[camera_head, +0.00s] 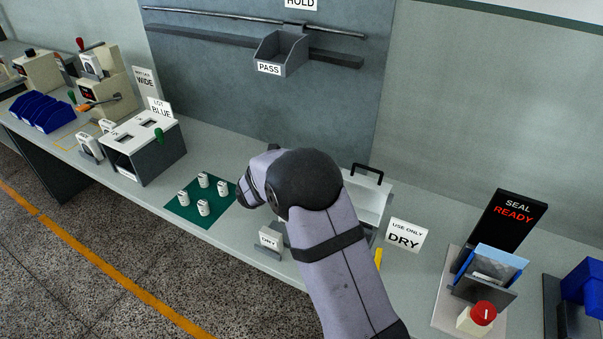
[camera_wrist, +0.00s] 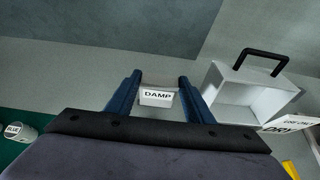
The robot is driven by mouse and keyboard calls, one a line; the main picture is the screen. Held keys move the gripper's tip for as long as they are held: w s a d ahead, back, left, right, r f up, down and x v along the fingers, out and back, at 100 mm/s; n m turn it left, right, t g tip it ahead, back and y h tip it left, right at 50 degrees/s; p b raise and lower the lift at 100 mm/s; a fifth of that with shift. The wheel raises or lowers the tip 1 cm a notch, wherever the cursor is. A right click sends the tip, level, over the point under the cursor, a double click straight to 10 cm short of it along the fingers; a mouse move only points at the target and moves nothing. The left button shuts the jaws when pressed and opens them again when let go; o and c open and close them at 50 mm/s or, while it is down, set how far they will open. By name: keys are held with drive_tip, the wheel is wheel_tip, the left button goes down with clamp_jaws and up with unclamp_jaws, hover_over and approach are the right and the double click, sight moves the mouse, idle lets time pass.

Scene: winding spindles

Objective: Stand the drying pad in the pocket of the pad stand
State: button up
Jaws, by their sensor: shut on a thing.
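My gripper (camera_wrist: 160,80) shows in the wrist view as two dark blue fingers, shut on a small white piece lettered DAMP (camera_wrist: 156,96), which I take to be the drying pad. In the head view my gripper (camera_head: 246,190) is mostly behind my own wrist, above the bench just right of the green mat, and the pad is hidden. A low grey stand (camera_head: 267,252) near the bench's front edge bears a white face that seems to read DRY. It looks like the pad stand; I cannot make out its pocket.
The green mat (camera_head: 190,213) holds several small white spindles. A white open box with a black handle (camera_wrist: 240,84) and a USE ONLY DRY sign (camera_head: 405,236) stand to the right. A grey box (camera_head: 160,158) is left, the SEAL station (camera_head: 508,218) far right. The PASS bin (camera_head: 287,50) hangs behind.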

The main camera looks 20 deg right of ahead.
drive_tip(key=shift+f+b, duration=1.3)
drive_tip(key=shift+f, duration=0.4)
drive_tip(key=shift+f+b, duration=1.55)
drive_tip(key=shift+b, duration=0.2)
idle(1.0)
drive_tip(key=o, duration=1.1)
drive_tip(key=shift+o, duration=0.2)
drive_tip(key=shift+b+v, duration=0.45)
drive_tip(key=shift+v, duration=3.25)
